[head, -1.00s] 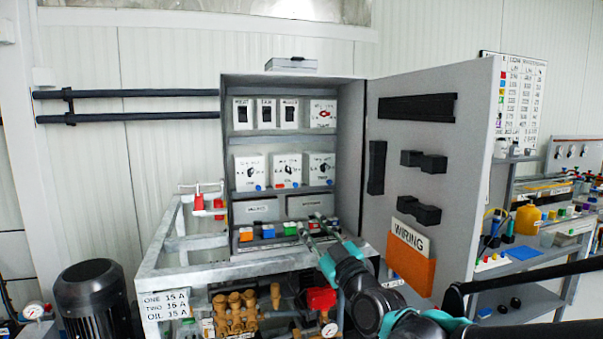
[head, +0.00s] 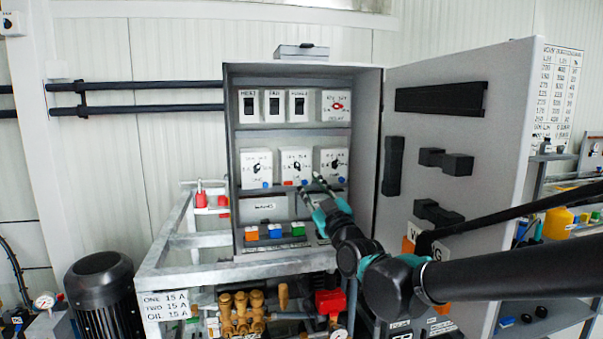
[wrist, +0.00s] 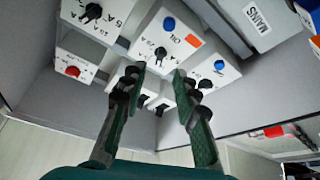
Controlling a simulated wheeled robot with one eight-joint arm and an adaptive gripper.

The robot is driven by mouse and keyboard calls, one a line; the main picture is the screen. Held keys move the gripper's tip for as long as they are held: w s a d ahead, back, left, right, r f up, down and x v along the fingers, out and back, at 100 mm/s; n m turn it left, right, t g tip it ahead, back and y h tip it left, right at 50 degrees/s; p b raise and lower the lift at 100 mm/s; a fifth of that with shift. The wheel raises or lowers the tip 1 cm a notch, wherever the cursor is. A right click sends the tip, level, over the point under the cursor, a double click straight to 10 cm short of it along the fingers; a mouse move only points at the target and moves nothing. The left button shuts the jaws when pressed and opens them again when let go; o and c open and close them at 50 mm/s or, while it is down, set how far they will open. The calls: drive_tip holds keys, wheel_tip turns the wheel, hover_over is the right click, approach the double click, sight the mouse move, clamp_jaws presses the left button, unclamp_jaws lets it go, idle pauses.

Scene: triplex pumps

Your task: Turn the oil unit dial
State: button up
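Three white dial units with black knobs stand in a row on the cabinet's middle shelf. In the wrist view, turned over, the middle unit (wrist: 163,40) has a blue and a red button and a small label that seems to read OIL. Its black dial (wrist: 160,53) lies just beyond the fingertips, roughly between them. In the head view this looks like the middle unit (head: 296,166). My gripper (wrist: 158,74) is open and empty, its two fingers apart and not visibly touching the dial. In the head view my gripper (head: 319,180) is in front of the middle and right units (head: 333,165).
A selector with a red knob (head: 337,106) and black switches (head: 273,106) sit on the shelf above. Coloured buttons (head: 275,231) stand below. The open cabinet door (head: 450,190) is close to my arm on the right. A frame rail (head: 230,272) crosses below.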

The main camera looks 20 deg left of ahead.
sight(299, 168)
drive_tip(key=x, duration=0.6)
drive_tip(key=shift+w+a+r, duration=0.15)
drive_tip(key=shift+w+a, duration=0.05)
drive_tip(key=shift+a, duration=0.1)
drive_tip(key=shift+c, duration=0.5)
clamp_jaws()
